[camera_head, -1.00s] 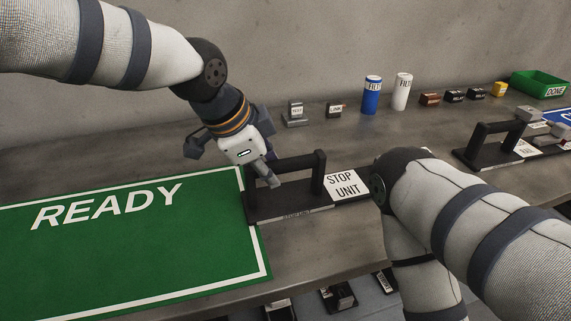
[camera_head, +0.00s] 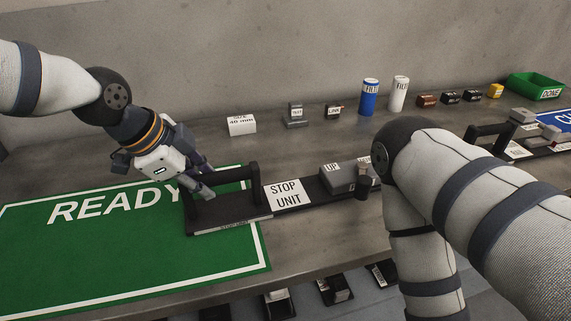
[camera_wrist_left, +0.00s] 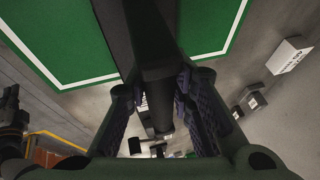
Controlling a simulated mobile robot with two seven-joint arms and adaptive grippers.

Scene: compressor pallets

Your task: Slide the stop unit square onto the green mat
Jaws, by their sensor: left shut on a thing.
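The stop unit is a long dark pallet with a white STOP UNIT label (camera_head: 287,194), a black handle at its left end and a grey block on its right part. Its left end lies over the right edge of the green READY mat (camera_head: 110,255); the rest is on the bare bench. My left gripper (camera_head: 206,192) is shut on the handle, whose bar (camera_wrist_left: 155,75) runs between the fingers in the left wrist view. The right forearm hides the pallet's right end. My right gripper's fingers do not show.
A white block (camera_head: 241,125) stands behind the pallet. Small grey parts, a blue filter (camera_head: 369,97), a white filter (camera_head: 399,93) and dark blocks line the wall. A green DONE bin (camera_head: 537,87) is at the far right, with another pallet unit (camera_head: 488,141) nearer. The mat's left part is clear.

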